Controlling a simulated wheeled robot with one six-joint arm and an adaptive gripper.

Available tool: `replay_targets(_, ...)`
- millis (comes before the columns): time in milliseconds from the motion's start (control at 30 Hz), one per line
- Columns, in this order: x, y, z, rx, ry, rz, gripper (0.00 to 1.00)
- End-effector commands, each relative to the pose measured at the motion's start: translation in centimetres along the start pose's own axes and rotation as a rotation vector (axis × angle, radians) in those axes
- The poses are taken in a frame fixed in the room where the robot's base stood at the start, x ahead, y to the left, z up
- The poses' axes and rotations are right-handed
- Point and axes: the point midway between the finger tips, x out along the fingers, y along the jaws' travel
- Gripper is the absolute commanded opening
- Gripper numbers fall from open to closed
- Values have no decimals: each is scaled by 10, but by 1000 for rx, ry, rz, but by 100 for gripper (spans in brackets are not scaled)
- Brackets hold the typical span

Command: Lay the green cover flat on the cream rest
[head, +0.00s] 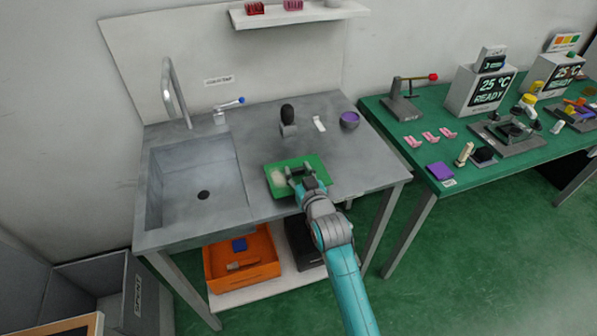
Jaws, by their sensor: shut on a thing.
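The green cover (315,165) is a flat green panel over the front middle of the grey counter, right of the sink. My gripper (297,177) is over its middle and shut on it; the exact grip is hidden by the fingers. The cover looks close to level, but I cannot tell whether it touches the counter or is held just above it. A pale patch (279,175) shows at the cover's left part. I cannot tell whether this is the cream rest, and I cannot otherwise make out the rest.
The sink (200,190) is left of the cover. A dark upright knob (287,119), a small white piece (319,124) and a purple-filled bowl (349,120) stand behind. The counter right of the cover is clear. A green table (408,185) with devices adjoins at right.

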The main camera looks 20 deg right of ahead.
Motion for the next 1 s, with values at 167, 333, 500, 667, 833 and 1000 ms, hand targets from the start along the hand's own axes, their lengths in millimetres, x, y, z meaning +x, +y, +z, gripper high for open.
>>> replay_targets(167,0,0,1,0,0,0,7)
replay_targets(333,0,0,2,0,-1,0,70)
replay_targets(500,0,0,2,0,0,0,70)
replay_targets(667,0,0,0,0,1,0,70)
replay_targets(833,-16,0,0,0,0,0,70)
replay_targets(1000,-49,0,0,0,-1,0,70)
